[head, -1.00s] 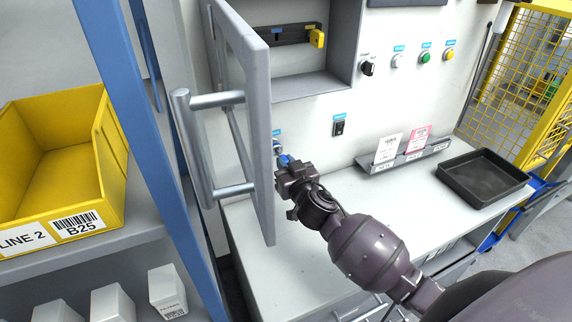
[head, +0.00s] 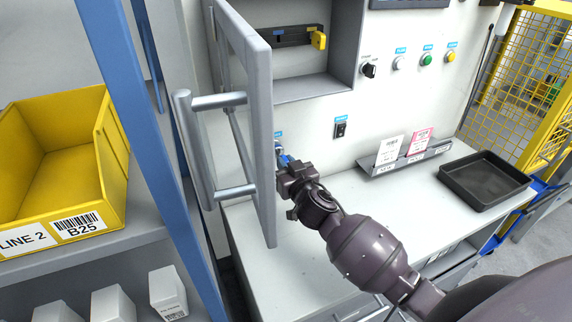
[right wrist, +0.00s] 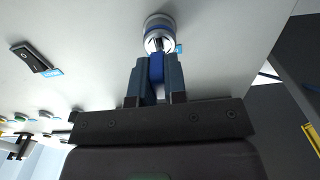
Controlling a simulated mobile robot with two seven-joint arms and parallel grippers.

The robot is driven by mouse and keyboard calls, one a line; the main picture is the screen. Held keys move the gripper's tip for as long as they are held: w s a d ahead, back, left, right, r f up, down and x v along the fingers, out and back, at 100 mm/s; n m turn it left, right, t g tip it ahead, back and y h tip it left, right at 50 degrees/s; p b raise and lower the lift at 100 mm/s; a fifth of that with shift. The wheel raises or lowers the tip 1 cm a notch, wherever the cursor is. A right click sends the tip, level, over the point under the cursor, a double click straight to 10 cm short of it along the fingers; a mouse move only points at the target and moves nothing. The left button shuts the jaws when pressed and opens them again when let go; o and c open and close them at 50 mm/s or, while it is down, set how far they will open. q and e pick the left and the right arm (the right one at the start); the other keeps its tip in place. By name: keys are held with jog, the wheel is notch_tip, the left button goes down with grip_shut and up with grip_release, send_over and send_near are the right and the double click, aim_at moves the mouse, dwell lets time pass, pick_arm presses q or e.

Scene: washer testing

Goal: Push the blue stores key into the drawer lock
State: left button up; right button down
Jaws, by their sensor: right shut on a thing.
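The blue stores key (right wrist: 157,68) is between the fingers of my right gripper (right wrist: 156,80), which is shut on it. In the right wrist view the key's front end meets the face of a round metal lock (right wrist: 158,32) on the pale panel; how deep it sits I cannot tell. In the head view my right gripper (head: 286,166) is beside the open cabinet door, with a bit of the blue key (head: 284,159) showing at its tip. The lock (head: 278,147) shows only partly there, behind the door's edge. My left gripper is not in view.
The open grey door (head: 262,120) with its bar handle stands close to the left of my right gripper. A black switch (head: 340,130), a card rack (head: 408,159) and a black tray (head: 485,180) are to the right. The worktop between is clear.

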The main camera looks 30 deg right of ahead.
jog(key=shift+w, duration=0.9)
dwell(0.8)
jog(key=c, duration=1.1)
grip_release()
jog(key=shift+s, duration=0.15)
jog(key=s, duration=0.7)
jog(key=s+b, duration=0.1)
jog(key=s, duration=0.2)
jog(key=shift+s+a, duration=0.25)
jog(key=shift+s, duration=0.05)
